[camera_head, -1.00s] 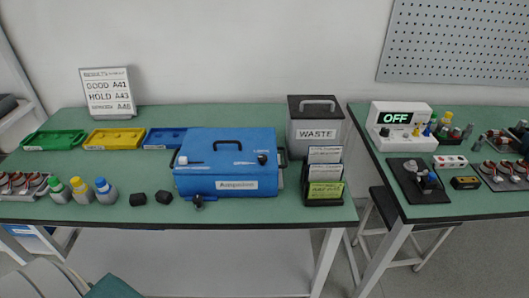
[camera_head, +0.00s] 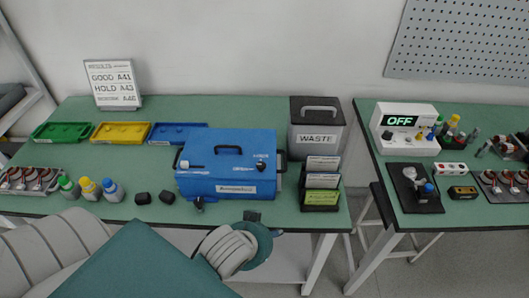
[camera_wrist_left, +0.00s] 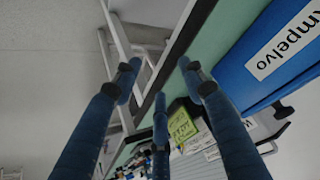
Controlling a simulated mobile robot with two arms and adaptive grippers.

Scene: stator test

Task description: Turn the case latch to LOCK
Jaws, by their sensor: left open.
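The blue case (camera_head: 228,182) stands closed on the green bench in the head view, with a black top handle and a white label on its front. Small dark fittings show on its lid (camera_head: 261,166) and at its lower front left (camera_head: 198,204); I cannot tell which is the latch or how it is set. My left arm reaches in from the lower left, its wrist in front of the bench edge, right of the case's middle. In the left wrist view my left gripper (camera_wrist_left: 160,86) has its fingers spread and empty, apart from the case (camera_wrist_left: 265,62). My right gripper is not in view.
A grey waste bin (camera_head: 316,132) and a black card rack (camera_head: 320,206) stand right of the case. Green, yellow and blue trays (camera_head: 121,132) lie at the left. A second bench (camera_head: 450,205) is at right.

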